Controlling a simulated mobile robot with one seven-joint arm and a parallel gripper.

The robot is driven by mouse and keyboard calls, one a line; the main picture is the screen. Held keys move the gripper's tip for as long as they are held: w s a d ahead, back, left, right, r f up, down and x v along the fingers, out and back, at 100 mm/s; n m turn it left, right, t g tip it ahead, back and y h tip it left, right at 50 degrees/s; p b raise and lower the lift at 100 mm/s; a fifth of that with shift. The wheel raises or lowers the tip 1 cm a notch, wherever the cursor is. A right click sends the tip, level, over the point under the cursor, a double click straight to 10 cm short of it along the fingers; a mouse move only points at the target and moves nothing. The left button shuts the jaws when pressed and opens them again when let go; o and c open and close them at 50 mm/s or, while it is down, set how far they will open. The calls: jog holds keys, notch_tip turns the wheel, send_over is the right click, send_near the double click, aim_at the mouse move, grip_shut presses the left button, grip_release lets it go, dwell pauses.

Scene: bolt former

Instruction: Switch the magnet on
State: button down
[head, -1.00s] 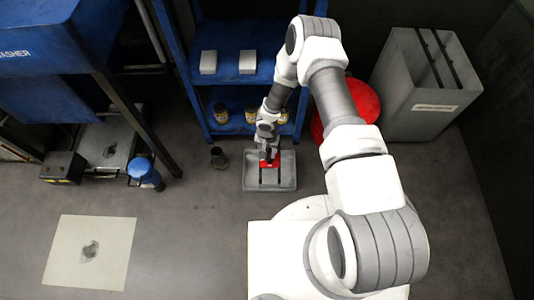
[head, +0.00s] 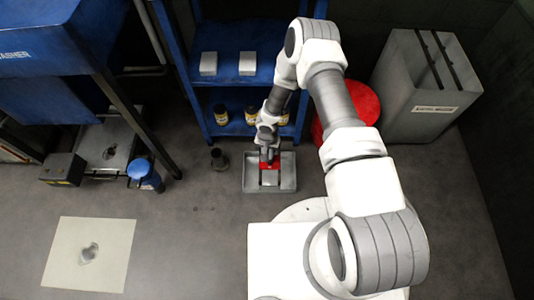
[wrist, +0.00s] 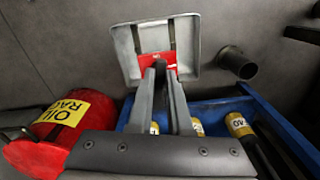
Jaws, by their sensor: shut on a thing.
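A grey tray-like housing (head: 287,181) stands on the floor in front of the blue shelf in the head view, with a red part (head: 270,165) and a grey bar inside it. I take the red part to be the magnet's; its switch is not clearly distinguishable. In the wrist view, the tray (wrist: 194,47) is at the top and the red part (wrist: 144,61), with small pale lettering, is beyond the fingertips. My gripper (wrist: 161,66) reaches down into the tray, its fingers close together at the red part. The fingertips' exact contact is too small to see.
A dark cup-like fitting (head: 219,159) stands left of the tray. The blue shelf (head: 238,93) with bottles is behind. A red drum (head: 365,103) and grey bin (head: 415,98) stand right. A pale floor sheet (head: 108,267) lies left; floor between is clear.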

jog(key=shift+s+d+n+b, duration=0.1)
jog(key=shift+d+n+b, duration=0.35)
jog(key=shift+n, duration=0.95)
jog(key=shift+d, duration=0.1)
jog(key=c, duration=0.8)
grip_release()
jog(key=shift+c, duration=0.2)
jog(key=shift+r, duration=0.1)
notch_tip(320, 180, up, 17)
jog(key=p, duration=0.6)
jog(key=shift+r, duration=0.1)
